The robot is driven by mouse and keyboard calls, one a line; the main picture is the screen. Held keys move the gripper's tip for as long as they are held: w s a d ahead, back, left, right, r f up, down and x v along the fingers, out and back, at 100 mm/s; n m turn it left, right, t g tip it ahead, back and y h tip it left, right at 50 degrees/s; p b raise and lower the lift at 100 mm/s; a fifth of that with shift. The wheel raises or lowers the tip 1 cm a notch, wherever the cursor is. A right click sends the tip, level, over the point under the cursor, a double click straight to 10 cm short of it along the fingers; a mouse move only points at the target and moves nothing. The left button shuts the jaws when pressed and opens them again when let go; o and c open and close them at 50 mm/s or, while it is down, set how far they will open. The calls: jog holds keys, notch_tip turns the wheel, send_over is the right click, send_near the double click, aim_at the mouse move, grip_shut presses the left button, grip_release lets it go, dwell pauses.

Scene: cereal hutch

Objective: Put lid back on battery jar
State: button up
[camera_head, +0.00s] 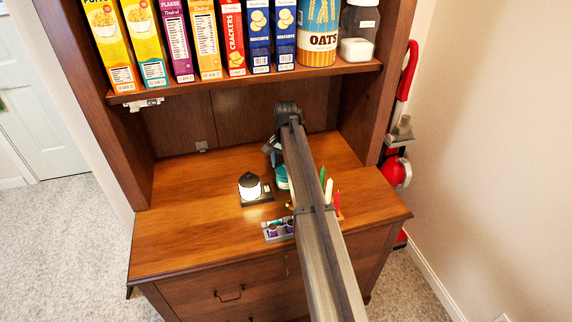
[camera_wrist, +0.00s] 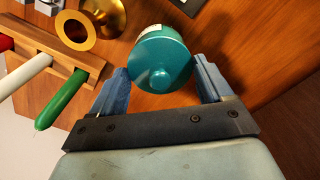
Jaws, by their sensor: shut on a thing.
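A round teal piece with a small knob, which looks like the jar lid (camera_wrist: 150,47), sits between the two fingers of my gripper (camera_wrist: 160,80) in the wrist view. The fingers are closed against its sides. In the head view a teal round piece (camera_head: 282,178) shows beside my arm, low over the desk top. My arm hides part of it. I cannot tell whether the jar body is beneath it or how far above the wood it is.
A grey tray (camera_head: 272,238) holds purple-ended batteries in front. A brass holder (camera_wrist: 76,30) and a wooden rack (camera_wrist: 80,62) of coloured candles stand close beside my gripper.

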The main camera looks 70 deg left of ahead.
jog(key=o, duration=1)
jog(key=shift+c, duration=0.2)
jog(key=shift+r, duration=0.15)
jog(key=shift+r, duration=3.35)
grip_shut()
jog(key=shift+f, duration=2.35)
